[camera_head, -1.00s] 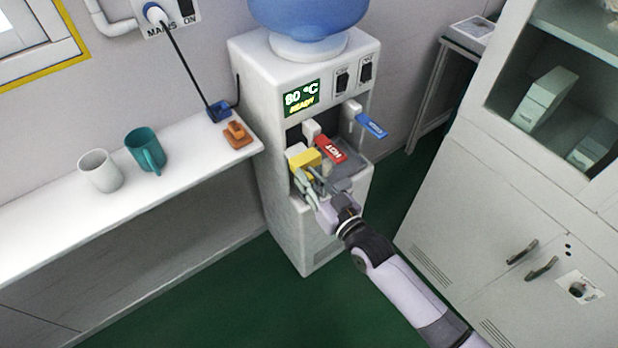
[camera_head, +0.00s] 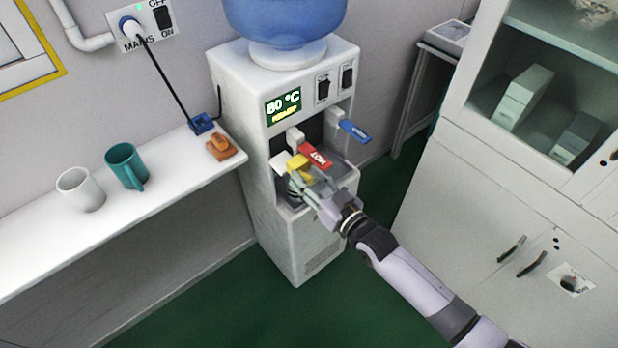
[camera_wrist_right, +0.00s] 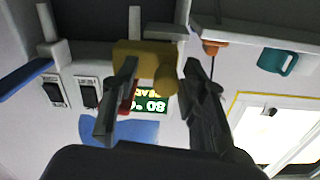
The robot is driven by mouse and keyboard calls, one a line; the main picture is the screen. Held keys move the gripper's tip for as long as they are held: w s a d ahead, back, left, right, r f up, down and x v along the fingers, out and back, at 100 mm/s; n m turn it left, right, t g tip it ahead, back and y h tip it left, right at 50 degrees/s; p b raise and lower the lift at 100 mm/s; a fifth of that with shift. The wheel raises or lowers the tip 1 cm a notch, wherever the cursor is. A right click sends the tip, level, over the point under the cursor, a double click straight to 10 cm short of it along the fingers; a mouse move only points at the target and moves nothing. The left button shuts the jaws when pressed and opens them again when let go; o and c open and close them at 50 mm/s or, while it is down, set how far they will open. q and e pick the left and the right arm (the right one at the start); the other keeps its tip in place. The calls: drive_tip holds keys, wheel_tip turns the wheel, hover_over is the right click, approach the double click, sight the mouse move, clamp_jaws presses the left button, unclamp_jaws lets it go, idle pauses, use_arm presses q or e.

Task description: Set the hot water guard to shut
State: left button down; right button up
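The water dispenser (camera_head: 294,232) stands in the middle of the head view, with a red lever marked HOT (camera_head: 315,156) on its front. The yellow guard (camera_head: 298,164) is just left of the red lever, beside a white block (camera_head: 280,161). My right gripper (camera_head: 305,185) is at the guard. In the right wrist view the guard (camera_wrist_right: 145,58) with its round knob is beyond the fingertips (camera_wrist_right: 160,75), which are apart; the knob lies between them in the picture. I cannot tell whether a finger touches it. Fingers partly hide the guard. My left gripper is not in view.
A blue lever (camera_head: 353,131) is right of the red one. The display (camera_head: 283,106) reads 80 °C. A shelf (camera_head: 150,190) on the left holds a white mug (camera_head: 78,190), a teal mug (camera_head: 124,166) and an orange object (camera_head: 221,147). A grey cabinet (camera_head: 480,205) stands at right.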

drive_tip(key=v, duration=1.2)
idle(0.3)
drive_tip(key=d+f+m+g+h, duration=0.1)
drive_tip(key=d+f+h, duration=0.15)
drive_tip(key=f, duration=0.55)
drive_tip(key=d+f+g+h, duration=0.15)
drive_tip(key=d+f, duration=0.25)
drive_tip(key=f, duration=0.5)
drive_tip(key=s+d+f+m+g+h, duration=0.1)
drive_tip(key=s+d+f+g+h, duration=0.2)
drive_tip(key=f, duration=0.5)
drive_tip(key=s+d+f+g+h, duration=0.1)
drive_tip(key=s+d+f, duration=0.2)
drive_tip(key=s+f, duration=0.4)
drive_tip(key=s+f+g, duration=0.2)
drive_tip(key=s+f, duration=0.3)
drive_tip(key=s, duration=0.4)
drive_tip(key=s+f+g+h, duration=0.1)
drive_tip(key=s+f+g, duration=0.2)
drive_tip(key=s+f, duration=0.3)
drive_tip(key=s+d+f+g+h, duration=0.1)
drive_tip(key=s+f, duration=0.5)
drive_tip(key=s, duration=0.7)
drive_tip(key=shift+m+g, duration=0.3)
drive_tip(key=shift+g, duration=0.45)
